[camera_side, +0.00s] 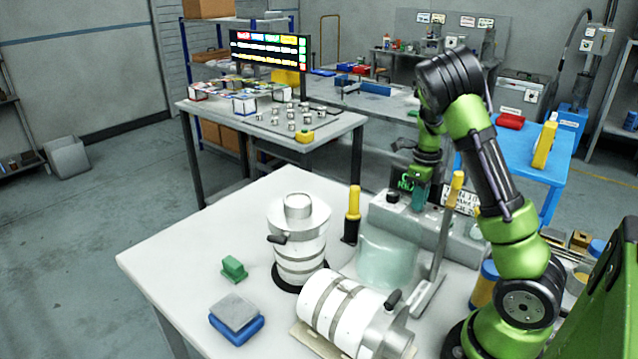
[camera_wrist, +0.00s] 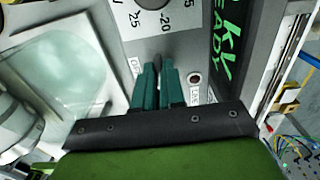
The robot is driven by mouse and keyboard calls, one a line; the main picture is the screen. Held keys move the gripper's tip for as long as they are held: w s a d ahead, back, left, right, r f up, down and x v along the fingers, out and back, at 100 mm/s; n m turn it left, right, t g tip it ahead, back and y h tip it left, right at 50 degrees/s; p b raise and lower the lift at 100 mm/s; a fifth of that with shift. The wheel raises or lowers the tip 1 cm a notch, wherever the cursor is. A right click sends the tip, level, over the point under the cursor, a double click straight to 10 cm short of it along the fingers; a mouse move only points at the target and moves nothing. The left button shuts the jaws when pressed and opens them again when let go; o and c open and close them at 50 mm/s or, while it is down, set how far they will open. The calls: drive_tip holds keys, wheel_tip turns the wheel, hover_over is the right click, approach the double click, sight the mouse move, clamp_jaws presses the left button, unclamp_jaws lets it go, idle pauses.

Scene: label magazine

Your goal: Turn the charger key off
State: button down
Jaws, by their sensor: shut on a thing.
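The charger (camera_side: 412,221) is a grey box at the back of the white table, with a black knob on top. My gripper (camera_side: 418,200) comes down over its panel from above in the side view. In the wrist view its dark green fingers (camera_wrist: 158,72) are close together at the panel, shut on the charger key (camera_wrist: 158,60). Only a small dark part of the key shows between the fingertips, so its turn angle cannot be read. A dial (camera_wrist: 155,5) marked 20 and 25 lies just beyond, and a green "kV READY" display (camera_wrist: 226,50) is to the right.
White banded cylinders, one upright (camera_side: 300,258) and one lying (camera_side: 345,310), stand in front of the charger. A clear sheet (camera_side: 387,262), a yellow-handled tool (camera_side: 352,212) and a rod with a yellow grip (camera_side: 440,240) are close by. The table's left part is mostly free.

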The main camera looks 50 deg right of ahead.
drive_tip(key=shift+n, duration=0.4)
drive_tip(key=n, duration=0.3)
drive_tip(key=shift+n, duration=0.4)
drive_tip(key=n, duration=0.4)
drive_tip(key=shift+r, duration=0.1)
drive_tip(key=n, duration=0.9)
drive_tip(key=shift+n, duration=0.3)
drive_tip(key=c, duration=1.2)
unclamp_jaws()
